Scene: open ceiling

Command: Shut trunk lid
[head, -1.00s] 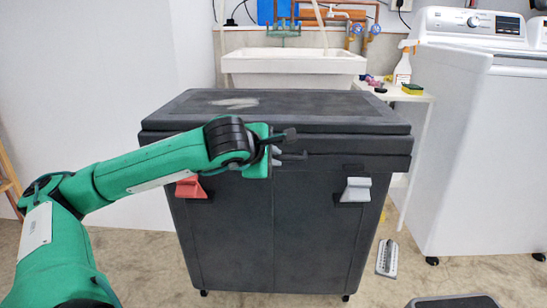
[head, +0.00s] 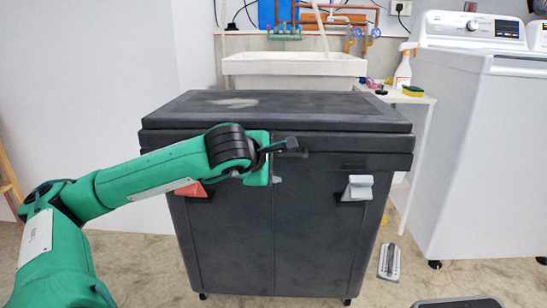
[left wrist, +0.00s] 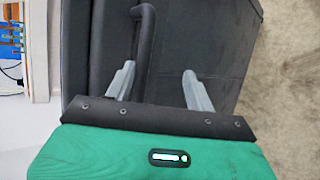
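The trunk (head: 320,215) is a large black box on the floor in the middle of the head view. Its lid (head: 330,108) lies flat over the top, with a dark seam along the front; I cannot tell whether it is fully closed. My left gripper (head: 284,162) is at the upper front of the trunk, just below the lid edge. In the left wrist view, the two grey fingers (left wrist: 158,84) are apart, with a black ridge of the trunk (left wrist: 145,40) near the left finger. I cannot tell whether they touch it. My right gripper is not in view.
A red latch (head: 192,190) and a grey latch (head: 357,188) are on the trunk's front. A white sink (head: 295,68) stands behind, and a washing machine (head: 470,150) stands to the right. A small side table (head: 408,97) holds a spray bottle (head: 402,70).

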